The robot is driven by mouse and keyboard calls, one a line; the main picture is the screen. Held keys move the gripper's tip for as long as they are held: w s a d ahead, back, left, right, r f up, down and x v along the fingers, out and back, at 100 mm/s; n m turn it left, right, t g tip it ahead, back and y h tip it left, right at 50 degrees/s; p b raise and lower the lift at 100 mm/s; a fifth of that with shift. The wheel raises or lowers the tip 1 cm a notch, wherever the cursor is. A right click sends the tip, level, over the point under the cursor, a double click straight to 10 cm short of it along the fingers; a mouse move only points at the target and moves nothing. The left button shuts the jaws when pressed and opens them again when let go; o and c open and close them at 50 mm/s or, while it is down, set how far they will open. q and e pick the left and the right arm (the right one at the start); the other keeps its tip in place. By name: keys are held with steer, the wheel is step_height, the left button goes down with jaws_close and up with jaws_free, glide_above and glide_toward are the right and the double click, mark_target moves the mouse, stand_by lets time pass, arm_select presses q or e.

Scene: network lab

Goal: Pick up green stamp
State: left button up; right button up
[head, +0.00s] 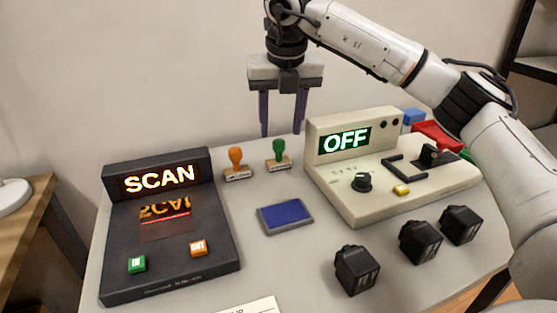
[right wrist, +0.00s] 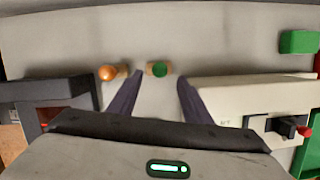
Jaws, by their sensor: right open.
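The green stamp (head: 279,150) stands upright at the back of the table, on a wooden base with a label. In the right wrist view the green stamp (right wrist: 159,69) shows from above, slightly beyond and between the two fingertips. My right gripper (head: 283,133) is open and empty, pointing down above and behind the stamp area. Its fingers also show in the right wrist view (right wrist: 160,78), spread apart. An orange stamp (head: 236,160) stands upright just left of the green one. My left gripper is not in view.
A black SCAN console (head: 118,238) stands at the left and a cream OFF console (head: 350,200) at the right. A blue ink pad (head: 285,217) lies between them. Several black blocks (head: 357,270) sit at the front right. The wall is close behind the stamps.

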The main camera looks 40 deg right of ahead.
mark_target(279, 141)
steer(key=b+x, duration=0.1)
steer(key=x, duration=0.3)
steer(key=shift+w, duration=0.1)
steer(key=shift+w+f, duration=0.1)
steer(key=shift+f, duration=0.2)
jaws_close()
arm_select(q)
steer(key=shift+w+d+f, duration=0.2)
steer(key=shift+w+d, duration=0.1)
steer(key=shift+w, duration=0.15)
arm_select(e)
steer(key=shift+r, duration=0.1)
